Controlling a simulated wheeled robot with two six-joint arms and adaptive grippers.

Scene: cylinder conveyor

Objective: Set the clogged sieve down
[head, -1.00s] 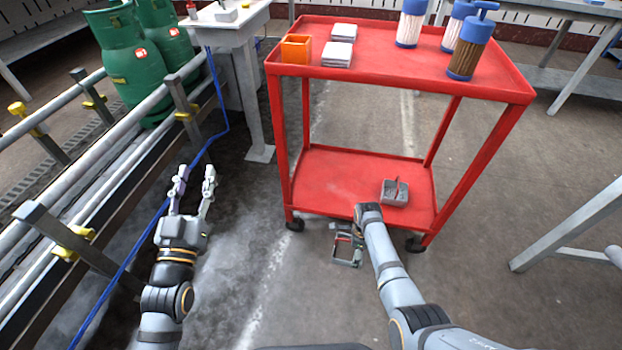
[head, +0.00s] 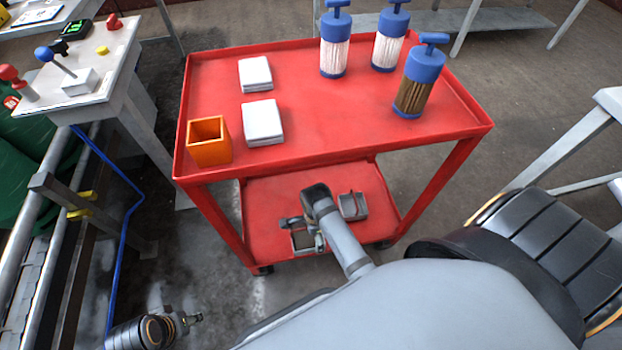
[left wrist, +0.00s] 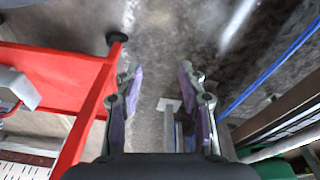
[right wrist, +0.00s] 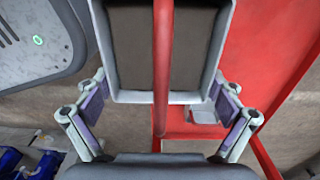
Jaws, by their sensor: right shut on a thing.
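The sieve (head: 303,241) is a grey rectangular frame. In the right wrist view its frame (right wrist: 224,30) surrounds a dark brown face, with a red bar running down the middle. My right gripper (head: 316,238) is shut on it. In the head view the sieve overlaps the front left part of the cart's red lower shelf (head: 270,205); its height above the shelf cannot be told. My left gripper (head: 190,318) is low at the left of the cart, open and empty; its spread fingers show in the left wrist view (left wrist: 158,75).
A similar grey box (head: 353,206) rests on the lower shelf, right of the held sieve. The top shelf (head: 310,110) holds an orange box (head: 209,140), white stacks (head: 262,122) and blue-capped cylinders (head: 419,75), one brown inside. A control stand (head: 90,70) and rail are left.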

